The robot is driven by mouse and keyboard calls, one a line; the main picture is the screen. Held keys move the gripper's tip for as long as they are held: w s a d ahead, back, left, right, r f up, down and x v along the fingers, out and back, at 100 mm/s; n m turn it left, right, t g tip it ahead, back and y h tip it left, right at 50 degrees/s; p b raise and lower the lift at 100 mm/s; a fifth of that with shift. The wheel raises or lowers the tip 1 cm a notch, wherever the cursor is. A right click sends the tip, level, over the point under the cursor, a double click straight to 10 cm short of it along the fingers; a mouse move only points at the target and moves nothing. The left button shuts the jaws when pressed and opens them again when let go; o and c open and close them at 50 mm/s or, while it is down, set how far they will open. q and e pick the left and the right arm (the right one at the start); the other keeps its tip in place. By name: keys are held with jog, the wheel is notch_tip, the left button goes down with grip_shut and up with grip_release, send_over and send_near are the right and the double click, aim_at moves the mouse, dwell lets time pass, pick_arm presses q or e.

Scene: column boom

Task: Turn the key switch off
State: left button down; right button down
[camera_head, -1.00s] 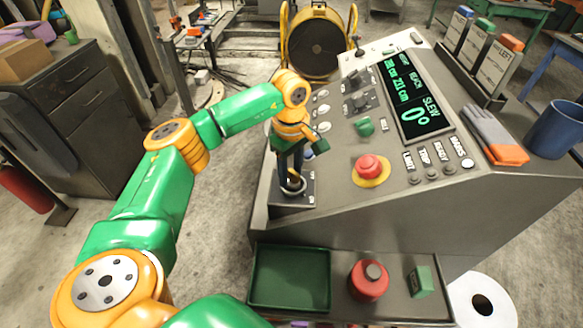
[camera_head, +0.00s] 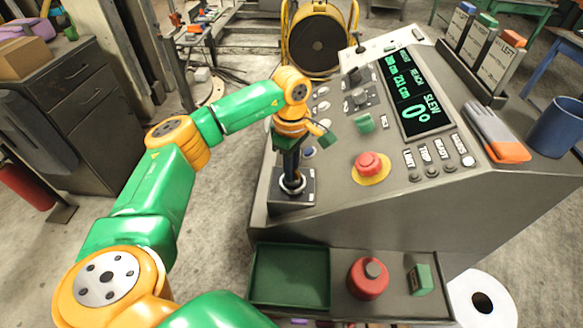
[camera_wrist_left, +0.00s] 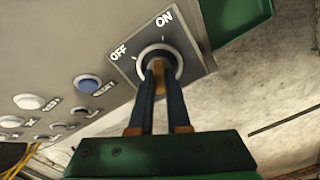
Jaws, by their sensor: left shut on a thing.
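The key switch (camera_wrist_left: 160,58) is a metal ring on a dark square plate marked OFF and ON in the left wrist view. In the head view its plate (camera_head: 308,188) lies at the console's left front corner. My left gripper (camera_head: 291,178) comes down onto it from above. In the left wrist view its two dark fingers (camera_wrist_left: 160,80) reach into the ring and are shut on the brass-coloured key (camera_wrist_left: 158,68) between them. The fingers hide most of the key, so I cannot tell exactly which mark it points to. My right gripper is out of view.
The console (camera_head: 350,215) carries a red stop button (camera_head: 368,163), a display (camera_head: 412,95) and a blue button (camera_wrist_left: 88,82) beside the switch plate. A green tray (camera_head: 290,277) and a red round object (camera_head: 368,279) sit on the lower shelf. Open floor lies left of the console.

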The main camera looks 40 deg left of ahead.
pick_arm(q)
jog(key=n, duration=0.3)
jog(key=shift+n, duration=0.4)
jog(key=n, duration=0.3)
jog(key=shift+r+n, duration=0.1)
jog(key=shift+n, duration=0.2)
jog(key=n, duration=0.6)
jog(key=shift+d, duration=0.1)
jog(key=shift+n, duration=0.3)
jog(key=c, duration=0.9)
grip_release()
jog(key=shift+s, duration=0.1)
